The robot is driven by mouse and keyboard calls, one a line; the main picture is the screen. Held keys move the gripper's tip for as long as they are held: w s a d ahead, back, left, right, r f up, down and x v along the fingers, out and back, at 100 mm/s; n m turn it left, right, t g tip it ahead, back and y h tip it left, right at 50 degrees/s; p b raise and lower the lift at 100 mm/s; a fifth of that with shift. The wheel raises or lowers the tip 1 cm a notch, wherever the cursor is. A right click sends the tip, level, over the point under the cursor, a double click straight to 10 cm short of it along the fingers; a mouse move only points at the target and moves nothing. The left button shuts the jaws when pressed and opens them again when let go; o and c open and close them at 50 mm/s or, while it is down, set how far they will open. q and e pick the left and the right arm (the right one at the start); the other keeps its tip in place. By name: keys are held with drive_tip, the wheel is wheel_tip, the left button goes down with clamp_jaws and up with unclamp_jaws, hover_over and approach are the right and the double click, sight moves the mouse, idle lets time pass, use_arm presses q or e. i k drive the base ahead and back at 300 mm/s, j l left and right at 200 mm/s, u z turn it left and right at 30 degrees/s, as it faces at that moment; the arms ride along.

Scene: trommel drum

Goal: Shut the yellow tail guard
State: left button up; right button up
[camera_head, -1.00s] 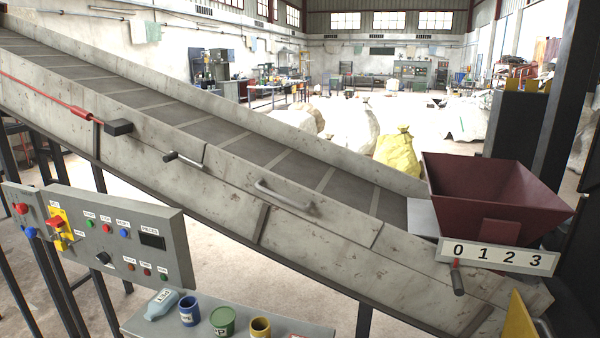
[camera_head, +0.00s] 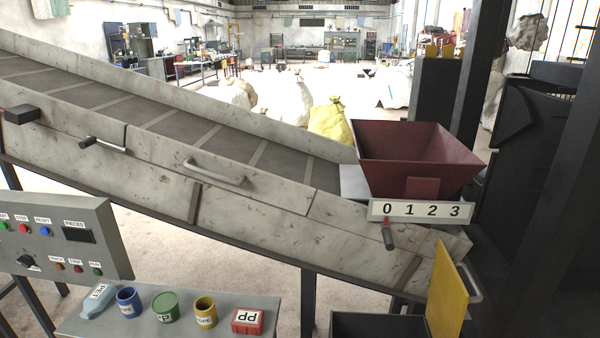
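The yellow tail guard (camera_head: 447,293) is a flat yellow panel at the lower right end of the conveyor. It stands out at an angle from the conveyor's end, so it looks open. A grey bar handle (camera_head: 474,284) shows at its right edge. Below and left of it is a dark open-topped box (camera_head: 375,325), cut off by the bottom edge. Neither of my grippers is in view.
The inclined conveyor (camera_head: 250,212) crosses the view, with a dark red hopper (camera_head: 415,160) and a 0-1-2-3 plate (camera_head: 420,210) above the guard. A control panel (camera_head: 62,238) and a shelf of small containers (camera_head: 180,330) stand at lower left. Dark posts (camera_head: 578,190) stand at right.

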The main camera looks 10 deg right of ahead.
sight(448, 298)
drive_tip(key=l, duration=1.1)
drive_tip(key=i+l+z, duration=0.1)
drive_tip(key=l, duration=1.05)
drive_tip(key=k+l+u, duration=0.1)
drive_tip(key=k, duration=0.1)
